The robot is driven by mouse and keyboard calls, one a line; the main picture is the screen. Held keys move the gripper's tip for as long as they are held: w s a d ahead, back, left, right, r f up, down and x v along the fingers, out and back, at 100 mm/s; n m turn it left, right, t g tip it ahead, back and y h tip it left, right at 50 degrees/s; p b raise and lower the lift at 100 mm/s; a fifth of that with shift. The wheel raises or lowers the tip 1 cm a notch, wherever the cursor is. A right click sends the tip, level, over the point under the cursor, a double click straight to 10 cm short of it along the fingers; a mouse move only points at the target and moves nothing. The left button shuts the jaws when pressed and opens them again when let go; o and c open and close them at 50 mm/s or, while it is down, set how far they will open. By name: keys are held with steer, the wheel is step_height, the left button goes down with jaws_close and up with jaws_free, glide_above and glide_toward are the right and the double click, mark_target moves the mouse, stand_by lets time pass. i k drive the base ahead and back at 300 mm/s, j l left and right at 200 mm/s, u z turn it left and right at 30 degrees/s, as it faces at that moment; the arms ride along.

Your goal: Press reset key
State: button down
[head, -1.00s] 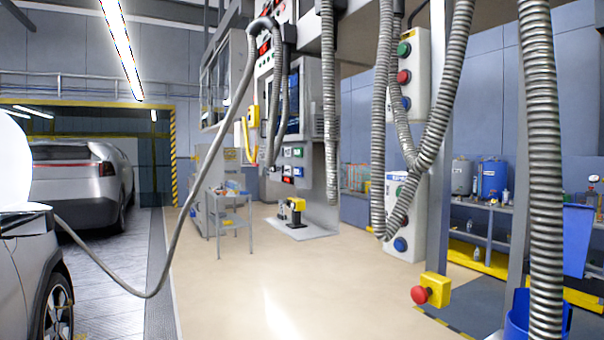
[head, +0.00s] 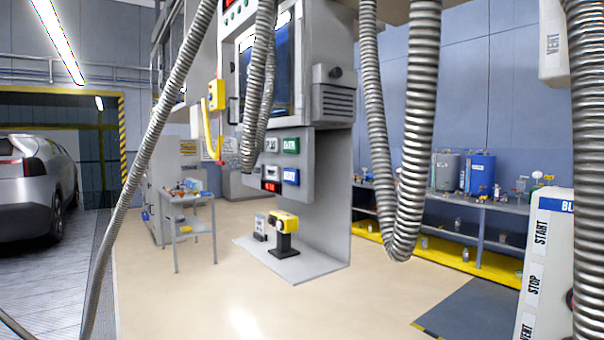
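The grey machine cabinet (head: 334,62) stands near the middle of the head view. Its lower panel (head: 310,160) carries small labelled keys: a green one (head: 291,146), a blue one (head: 291,177) and two pale ones on the left. A small red display (head: 271,186) sits below them. The lettering is too small to tell which key is reset. A row of green buttons shows at the cabinet's top left. My gripper is not in view, and nothing touches the panel.
Ribbed grey hoses (head: 420,150) hang in front of the cabinet. A yellow device (head: 284,222) stands on the base plate. A grey cart (head: 190,225) is at left. A white START/STOP box (head: 545,270) is at right. The floor ahead is open.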

mark_target(291, 176)
steer(key=i+j+z, duration=0.1)
steer(key=i+j, duration=0.2)
steer(key=i+j+z, duration=0.1)
steer(key=i+j, duration=0.15)
steer(key=i+j+z, duration=0.1)
steer(key=i+j, duration=0.2)
steer(key=j, duration=0.2)
steer(key=i+j+z, duration=0.25)
steer(key=i+j, duration=0.2)
steer(key=j, duration=0.35)
